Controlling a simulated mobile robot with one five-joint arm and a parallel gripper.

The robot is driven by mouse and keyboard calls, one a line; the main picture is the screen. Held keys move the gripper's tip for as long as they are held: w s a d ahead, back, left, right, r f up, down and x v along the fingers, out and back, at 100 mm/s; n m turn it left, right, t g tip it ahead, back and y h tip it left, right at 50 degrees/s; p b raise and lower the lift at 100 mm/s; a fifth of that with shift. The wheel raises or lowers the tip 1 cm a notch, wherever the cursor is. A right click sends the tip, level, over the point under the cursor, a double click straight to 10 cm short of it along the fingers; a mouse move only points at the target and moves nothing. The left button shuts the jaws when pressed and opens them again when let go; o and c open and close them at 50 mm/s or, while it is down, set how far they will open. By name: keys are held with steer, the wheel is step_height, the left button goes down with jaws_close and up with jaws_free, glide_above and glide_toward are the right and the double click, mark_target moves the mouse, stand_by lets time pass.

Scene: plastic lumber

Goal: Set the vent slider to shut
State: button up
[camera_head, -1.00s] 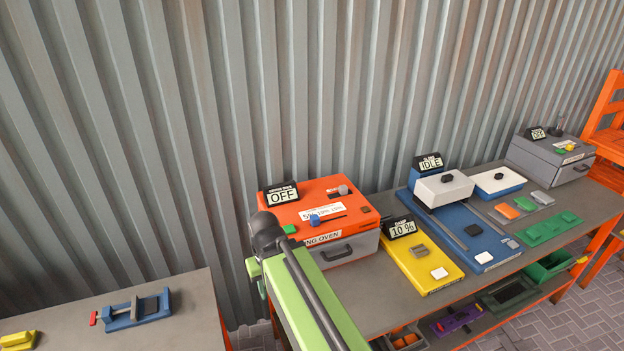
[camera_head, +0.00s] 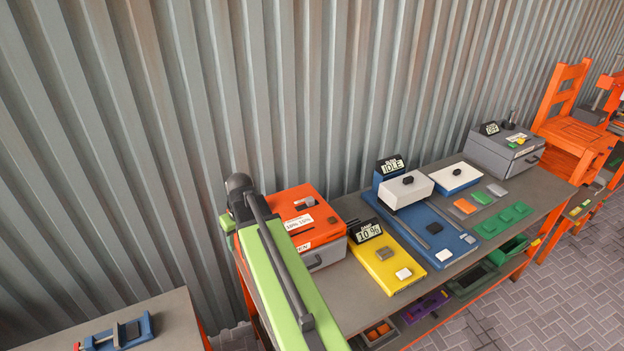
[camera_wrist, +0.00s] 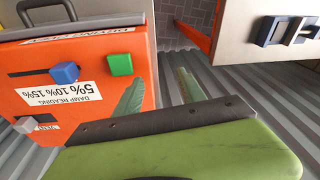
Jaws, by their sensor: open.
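The orange-topped drying oven (camera_head: 292,202) stands at the left end of the long bench, partly hidden by my arm in the head view. In the wrist view its orange top (camera_wrist: 120,70) appears upside down. The grey vent slider knob (camera_wrist: 25,124) is at the lower left there, beside a VENT label, touching its slot. A blue knob (camera_wrist: 65,73) and a green button (camera_wrist: 120,64) sit higher on the panel. My gripper (camera_wrist: 160,90) is open and empty, its green fingers near the panel's right edge, apart from the vent knob.
A yellow damp meter (camera_head: 390,262) reading 10 % and a blue machine (camera_head: 425,235) reading IDLE stand right of the oven. A corrugated wall (camera_head: 300,90) rises behind. A second bench (camera_head: 170,325) with a blue vise is at lower left, beyond a gap.

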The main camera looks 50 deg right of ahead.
steer(key=s+d+r+m+t+p, duration=0.1)
steer(key=d+r+p, duration=0.3)
steer(key=d, duration=0.5)
steer(key=s+d+r+p, duration=0.1)
steer(key=d+r+p, duration=0.1)
steer(key=d+r, duration=0.55)
steer(key=m+t+h+p, duration=0.1)
steer(key=h+p, duration=0.1)
steer(key=p, duration=0.1)
glide_toward(311, 199)
steer(key=b+x, duration=0.9)
steer(key=b, duration=0.7)
steer(key=shift+f, duration=0.2)
steer(key=shift+r, duration=0.1)
steer(key=shift+c, duration=0.2)
jaws_close()
